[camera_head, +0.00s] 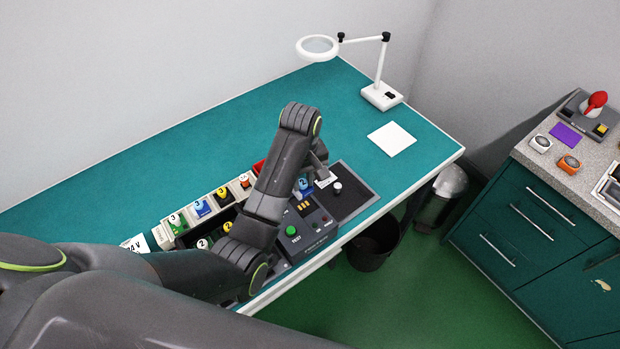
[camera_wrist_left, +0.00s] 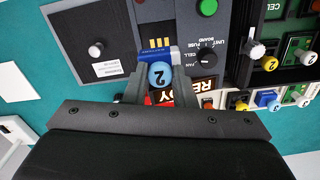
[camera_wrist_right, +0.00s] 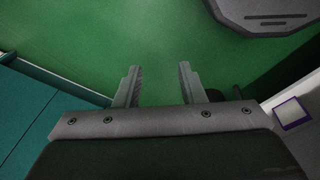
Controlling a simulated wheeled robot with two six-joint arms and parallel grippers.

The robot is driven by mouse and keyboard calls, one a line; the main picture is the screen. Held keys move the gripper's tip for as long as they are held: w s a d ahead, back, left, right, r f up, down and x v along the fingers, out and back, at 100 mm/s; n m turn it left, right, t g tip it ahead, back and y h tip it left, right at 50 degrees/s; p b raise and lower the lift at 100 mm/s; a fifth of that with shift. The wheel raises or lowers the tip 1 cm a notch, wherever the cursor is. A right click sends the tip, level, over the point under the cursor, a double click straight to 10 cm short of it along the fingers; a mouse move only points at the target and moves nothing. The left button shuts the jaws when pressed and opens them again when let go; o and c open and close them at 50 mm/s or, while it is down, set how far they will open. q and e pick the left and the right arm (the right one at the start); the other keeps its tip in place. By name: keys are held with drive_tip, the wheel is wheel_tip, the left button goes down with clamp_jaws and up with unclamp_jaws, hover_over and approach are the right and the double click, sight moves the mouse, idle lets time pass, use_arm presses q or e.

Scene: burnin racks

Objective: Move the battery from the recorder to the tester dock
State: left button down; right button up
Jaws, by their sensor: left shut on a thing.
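My left gripper (camera_wrist_left: 160,82) is shut on a blue module with a round blue knob marked 2 (camera_wrist_left: 160,74). In the head view the blue module (camera_head: 303,184) shows beside my left gripper (camera_head: 311,177). It is at the gold contacts (camera_wrist_left: 158,42) of a dark tester box (camera_head: 309,237) with a green button (camera_head: 292,231). I cannot tell whether it is seated or held just above. My right gripper (camera_wrist_right: 159,68) is open and empty above the green floor. I cannot identify a battery or recorder.
A rack of numbered modules (camera_head: 203,208) stands left of the tester. A dark plate with a knob (camera_head: 352,194) lies right of it. A magnifier lamp (camera_head: 381,96) and white sheet (camera_head: 391,139) are farther back. A bin (camera_head: 371,247) stands below. A grey counter (camera_head: 550,177) is at right.

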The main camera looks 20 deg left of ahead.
sight(303, 191)
use_arm(q)
drive_tip(key=shift+w, duration=0.2)
drive_tip(key=shift+s+f, duration=0.1)
drive_tip(key=shift+f, duration=0.3)
drive_tip(key=shift+s+a+f, duration=0.1)
drive_tip(key=shift+s+f, duration=0.05)
drive_tip(key=shift+f, duration=1.4)
drive_tip(key=shift+f+b, duration=0.35)
drive_tip(key=shift+f, duration=0.45)
use_arm(e)
drive_tip(key=shift+s+a+f, duration=0.4)
drive_tip(key=shift+s+a, duration=0.05)
drive_tip(key=shift+s, duration=0.2)
use_arm(q)
drive_tip(key=shift+p, duration=0.35)
use_arm(e)
drive_tip(key=shift+s+a+r, duration=0.15)
drive_tip(key=shift+a+r, duration=0.1)
drive_tip(key=shift+r, duration=0.1)
use_arm(q)
drive_tip(key=shift+f, duration=0.5)
use_arm(e)
drive_tip(key=shift+d, duration=0.2)
